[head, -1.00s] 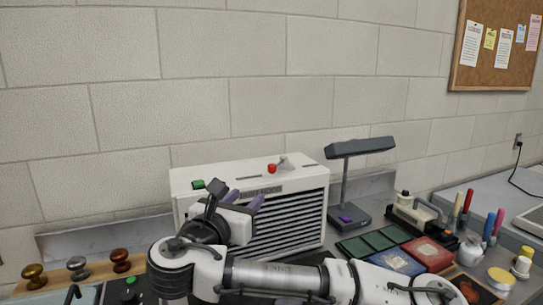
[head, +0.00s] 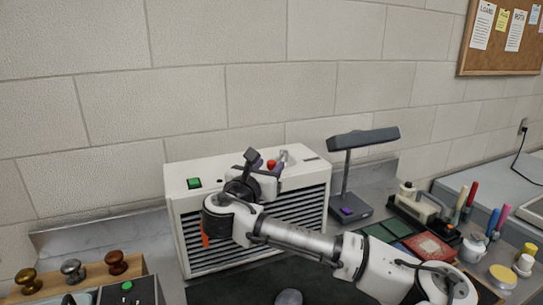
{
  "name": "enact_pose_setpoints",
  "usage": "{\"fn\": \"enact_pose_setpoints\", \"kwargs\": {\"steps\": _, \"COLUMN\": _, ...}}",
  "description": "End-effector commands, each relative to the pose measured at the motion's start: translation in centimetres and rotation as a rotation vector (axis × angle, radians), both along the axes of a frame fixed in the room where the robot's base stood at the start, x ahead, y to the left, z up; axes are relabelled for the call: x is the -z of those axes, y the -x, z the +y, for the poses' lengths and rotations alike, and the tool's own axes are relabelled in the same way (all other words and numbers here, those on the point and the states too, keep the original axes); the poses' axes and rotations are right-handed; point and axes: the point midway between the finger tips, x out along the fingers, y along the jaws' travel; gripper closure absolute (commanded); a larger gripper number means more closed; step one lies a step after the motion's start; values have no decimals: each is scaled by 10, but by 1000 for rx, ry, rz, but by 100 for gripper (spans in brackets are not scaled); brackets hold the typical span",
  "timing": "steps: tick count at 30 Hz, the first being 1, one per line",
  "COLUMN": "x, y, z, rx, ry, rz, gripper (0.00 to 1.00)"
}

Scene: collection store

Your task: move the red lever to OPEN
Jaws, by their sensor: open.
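A white louvred cabinet (head: 182,225) stands against the wall. On its top is a small red ball-shaped knob (head: 271,164) beside a grey metal fitting (head: 284,156); it looks like the lever's end. An orange-red piece (head: 205,238) also shows low on the cabinet's front left, partly behind my arm; I cannot tell what it is. My gripper (head: 256,163) is open at the cabinet's top front edge, just left of and in front of the red knob. Whether it touches the knob cannot be told. No OPEN marking is readable, and my gripper covers the front label.
A green switch (head: 194,183) is on the cabinet's top left. A grey desk lamp (head: 348,185) stands close to its right. Wooden-based knobs (head: 115,263) are at the lower left. Coloured boxes (head: 430,247) and pens crowd the right. A dark mat (head: 225,288) lies in front.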

Motion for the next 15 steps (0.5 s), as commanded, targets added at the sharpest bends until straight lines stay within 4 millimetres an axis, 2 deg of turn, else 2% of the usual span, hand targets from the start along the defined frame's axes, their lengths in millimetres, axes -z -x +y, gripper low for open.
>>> {"fn": "enact_pose_setpoints", "kwargs": {"steps": 6, "x": -1, "y": -21, "z": -9, "rx": 1, "ry": 0, "rz": 1, "gripper": 59}}
{"fn": "enact_pose_setpoints", "kwargs": {"steps": 15, "x": 1, "y": -25, "z": -10, "rx": -1, "ry": 0, "rz": 1, "gripper": 59}}
